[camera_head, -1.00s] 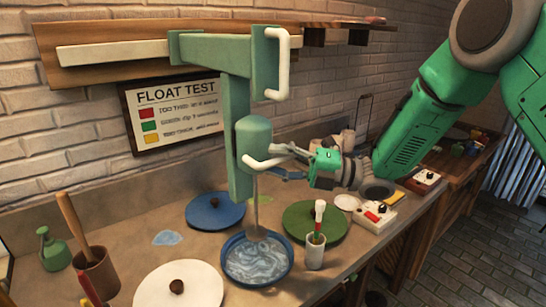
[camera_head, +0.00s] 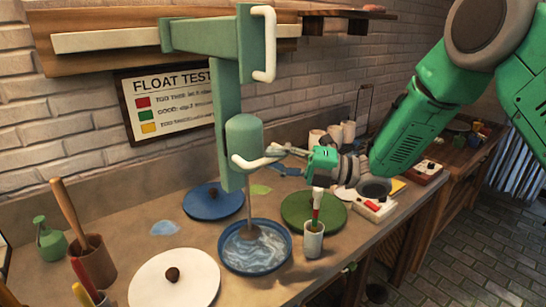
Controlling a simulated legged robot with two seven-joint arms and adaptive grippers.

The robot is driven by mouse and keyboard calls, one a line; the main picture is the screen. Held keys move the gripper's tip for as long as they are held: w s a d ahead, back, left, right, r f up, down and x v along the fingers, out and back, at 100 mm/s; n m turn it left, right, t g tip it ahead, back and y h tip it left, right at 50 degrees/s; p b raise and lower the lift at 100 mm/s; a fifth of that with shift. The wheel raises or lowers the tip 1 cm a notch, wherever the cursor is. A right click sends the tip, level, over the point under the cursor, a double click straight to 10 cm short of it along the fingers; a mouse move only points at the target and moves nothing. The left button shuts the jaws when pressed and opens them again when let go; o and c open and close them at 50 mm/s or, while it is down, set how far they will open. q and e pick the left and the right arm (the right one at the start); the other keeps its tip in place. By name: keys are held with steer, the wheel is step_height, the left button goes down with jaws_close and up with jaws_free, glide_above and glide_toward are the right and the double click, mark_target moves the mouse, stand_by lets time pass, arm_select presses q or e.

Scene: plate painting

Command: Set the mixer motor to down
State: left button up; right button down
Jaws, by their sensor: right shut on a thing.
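The mixer motor (camera_head: 244,137) is a green cylinder on a vertical green post. A white curved handle (camera_head: 246,164) sticks out at its lower front. Its thin shaft reaches down into a blue bowl (camera_head: 225,250) of swirled blue-white liquid, and the stirring head sits at the liquid's surface. My right gripper (camera_head: 277,152) comes in from the right and is shut on the handle's right end. My left gripper does not show.
Lids lie around: blue (camera_head: 200,205), green (camera_head: 299,213) and white (camera_head: 150,281). A control box (camera_head: 375,211) sits near the right edge. A white-handled arm (camera_head: 271,45) overhangs above.

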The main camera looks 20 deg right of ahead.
step_height(320, 180, down, 6)
steer(key=b, duration=0.4)
steer(key=shift+w+f, duration=0.15)
steer(key=c, duration=1.5)
jaws_free()
steer(key=shift+c, duration=0.2)
steer(key=v, duration=1.1)
steer(key=shift+d+f, duration=0.2)
steer(key=shift+d, duration=0.2)
